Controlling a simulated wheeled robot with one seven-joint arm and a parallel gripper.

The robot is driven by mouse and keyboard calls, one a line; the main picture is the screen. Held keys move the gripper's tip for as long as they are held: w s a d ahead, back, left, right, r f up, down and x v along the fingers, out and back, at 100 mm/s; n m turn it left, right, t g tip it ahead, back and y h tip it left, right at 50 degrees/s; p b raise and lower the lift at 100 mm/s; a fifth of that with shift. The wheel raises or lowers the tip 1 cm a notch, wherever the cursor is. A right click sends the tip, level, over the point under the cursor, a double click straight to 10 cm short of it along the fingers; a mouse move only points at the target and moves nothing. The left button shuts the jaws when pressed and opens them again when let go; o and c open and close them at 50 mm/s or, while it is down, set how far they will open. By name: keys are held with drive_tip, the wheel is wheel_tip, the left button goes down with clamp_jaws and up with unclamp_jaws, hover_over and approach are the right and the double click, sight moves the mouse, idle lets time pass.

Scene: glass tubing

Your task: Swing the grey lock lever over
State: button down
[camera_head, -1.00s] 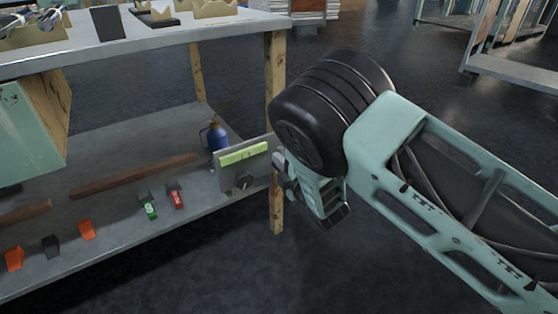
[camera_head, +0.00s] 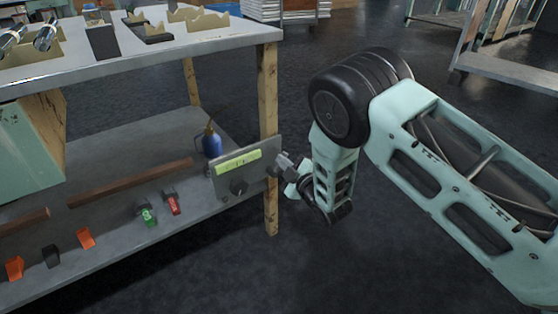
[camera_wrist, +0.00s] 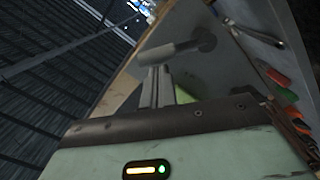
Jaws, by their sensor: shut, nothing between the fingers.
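A grey lever (camera_wrist: 172,52) with a round dark hub (camera_wrist: 205,41) lies across the upper middle of the wrist view. Its bar points left from the hub. In the head view, a dark round knob (camera_head: 238,187) sits on the upright grey panel (camera_head: 218,183), under a yellow-green label (camera_head: 237,163). My gripper (camera_head: 281,164) is at the panel's right edge. In the wrist view its fingers (camera_wrist: 160,76) are together and empty, with their tips close to the lever's bar. I cannot tell whether they touch it.
The panel stands at the right end of the bench's lower shelf (camera_head: 120,215), beside a wooden leg (camera_head: 268,95). A blue oil can (camera_head: 211,142) stands behind it. Red, green, orange and black clips lie left along the shelf.

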sight(280, 153)
drive_tip(key=m, duration=0.1)
drive_tip(key=w+d+f+m, duration=0.1)
drive_tip(key=m, duration=0.1)
drive_tip(key=d+m+p, duration=0.1)
drive_tip(key=m, duration=0.1)
drive_tip(key=shift+w+d+f, duration=0.2)
drive_tip(key=shift+w, duration=0.1)
drive_tip(key=shift+w+f+m, duration=0.1)
drive_tip(key=shift+f+m, duration=0.1)
drive_tip(key=shift+m, duration=0.1)
drive_tip(key=shift+d+f, duration=0.15)
drive_tip(key=shift+d, duration=0.05)
